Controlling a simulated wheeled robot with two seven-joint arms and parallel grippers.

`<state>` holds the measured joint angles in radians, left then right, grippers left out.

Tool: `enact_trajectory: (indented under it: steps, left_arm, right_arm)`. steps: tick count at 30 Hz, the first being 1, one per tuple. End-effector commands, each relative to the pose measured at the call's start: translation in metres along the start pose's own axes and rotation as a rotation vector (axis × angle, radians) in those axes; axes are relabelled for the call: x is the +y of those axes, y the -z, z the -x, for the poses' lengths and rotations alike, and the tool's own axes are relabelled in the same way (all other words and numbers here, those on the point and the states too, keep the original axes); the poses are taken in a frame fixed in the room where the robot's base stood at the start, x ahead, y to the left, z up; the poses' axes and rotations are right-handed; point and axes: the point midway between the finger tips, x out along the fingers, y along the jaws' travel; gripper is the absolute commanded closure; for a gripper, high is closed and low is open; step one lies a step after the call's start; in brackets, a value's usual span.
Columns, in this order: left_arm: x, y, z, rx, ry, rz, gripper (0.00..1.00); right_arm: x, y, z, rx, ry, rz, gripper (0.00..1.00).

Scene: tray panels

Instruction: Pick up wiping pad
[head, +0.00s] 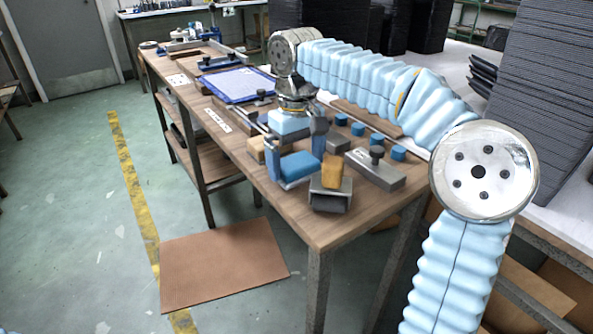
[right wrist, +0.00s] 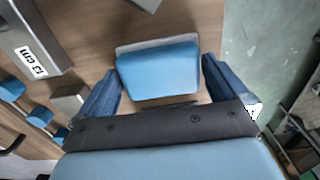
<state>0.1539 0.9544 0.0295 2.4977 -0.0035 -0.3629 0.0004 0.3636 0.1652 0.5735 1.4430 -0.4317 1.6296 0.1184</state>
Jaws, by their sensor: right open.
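The wiping pad (head: 301,164) is a blue block on the wooden table, near its front end. In the right wrist view the pad (right wrist: 158,72) shows a blue face with a pale grey edge along its far side. My right gripper (head: 296,158) is open over it, with one dark blue finger on each side. In the right wrist view the pad sits between the fingertips (right wrist: 160,80), with a gap visible on both sides. Whether the fingers reach down to table level is unclear. My left gripper is out of view.
A wooden block (head: 256,149) is at left. A blue-rimmed tray (head: 238,84) lies farther back.

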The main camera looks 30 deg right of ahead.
Motion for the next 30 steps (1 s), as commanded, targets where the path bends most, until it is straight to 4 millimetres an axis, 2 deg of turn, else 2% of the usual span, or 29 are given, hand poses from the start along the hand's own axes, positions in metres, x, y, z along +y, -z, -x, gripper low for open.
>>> enact_trajectory:
  steps: [5,13,23,28,30]
  left_arm:
    - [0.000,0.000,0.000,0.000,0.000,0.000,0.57]
    - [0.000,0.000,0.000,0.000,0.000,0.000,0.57]
    - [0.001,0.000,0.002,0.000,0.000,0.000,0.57]
    - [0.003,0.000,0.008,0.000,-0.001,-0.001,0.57]
    - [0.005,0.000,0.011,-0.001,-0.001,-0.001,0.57]
  right_arm:
    - [0.000,0.000,0.001,0.000,0.000,0.000,0.02]
    - [0.000,0.000,0.001,0.000,0.000,0.000,0.42]
    - [0.000,0.000,0.006,0.000,0.000,0.000,0.42]
    - [-0.001,0.001,0.032,0.004,0.000,0.001,0.42]
    - [-0.012,-0.001,0.047,0.004,0.000,0.006,0.42]
